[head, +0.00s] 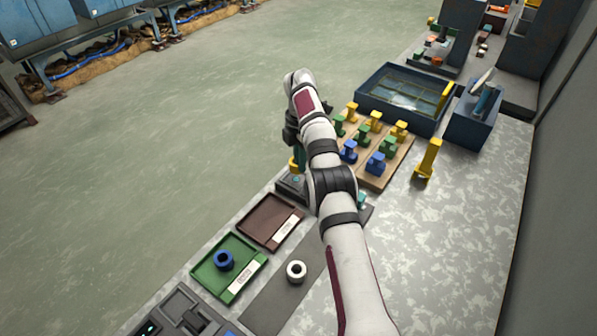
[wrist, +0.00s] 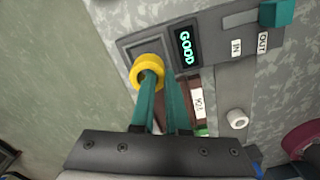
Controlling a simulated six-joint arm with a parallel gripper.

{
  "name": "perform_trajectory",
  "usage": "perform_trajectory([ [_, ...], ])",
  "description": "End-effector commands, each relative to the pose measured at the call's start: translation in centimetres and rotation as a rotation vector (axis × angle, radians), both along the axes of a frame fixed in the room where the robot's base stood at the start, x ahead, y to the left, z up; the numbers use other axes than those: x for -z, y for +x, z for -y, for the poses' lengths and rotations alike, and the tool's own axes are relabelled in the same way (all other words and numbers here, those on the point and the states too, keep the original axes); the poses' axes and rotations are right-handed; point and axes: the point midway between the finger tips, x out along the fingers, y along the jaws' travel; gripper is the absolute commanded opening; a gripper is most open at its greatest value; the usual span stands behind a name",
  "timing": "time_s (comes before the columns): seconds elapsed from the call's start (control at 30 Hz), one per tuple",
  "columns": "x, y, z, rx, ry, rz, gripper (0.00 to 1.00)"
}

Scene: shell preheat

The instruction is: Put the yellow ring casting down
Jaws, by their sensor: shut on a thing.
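The yellow ring casting (wrist: 148,68) is at the tips of my gripper's teal fingers in the wrist view. My gripper (wrist: 160,88) is shut on it, with one finger seeming to pass into its hole. The ring is at the dark station with a lit display reading GOOD (wrist: 185,47); I cannot tell whether it touches the station. In the head view the ring (head: 293,165) shows low beside the gripper (head: 299,160), partly hidden by my arm. A brown tray (head: 256,232) is empty. A green tray (head: 209,269) holds a blue ring (head: 224,260).
A white ring (head: 296,271) stands on a dark grey strip (head: 262,309). A wooden board (head: 373,180) with several coloured castings, a dark blue tank (head: 373,94) and an upright yellow piece (head: 428,160) lie farther back. A teal block (wrist: 277,12) sits by IN and OUT labels.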

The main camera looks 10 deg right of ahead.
Motion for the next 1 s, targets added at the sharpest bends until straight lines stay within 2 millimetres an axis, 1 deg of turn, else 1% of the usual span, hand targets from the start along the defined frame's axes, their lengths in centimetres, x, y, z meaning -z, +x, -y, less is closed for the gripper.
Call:
perform_trajectory([
  [0.07,0.4,0.1,-0.3,0.001,0.000,0.001,0.00],
  [0.2,3.0,0.1,-0.4,0.000,0.001,-0.002,0.00],
  [0.3,4.1,0.2,-0.4,0.001,0.001,0.002,0.00],
  [0.63,4.5,0.2,-0.3,0.001,0.001,0.003,0.00],
  [0.67,4.5,0.2,-0.3,0.001,0.001,0.003,0.16],
  [0.8,4.5,0.2,-0.3,0.001,0.001,0.003,0.42],
  [1.0,4.4,0.2,-0.3,0.001,0.001,0.003,0.43],
])
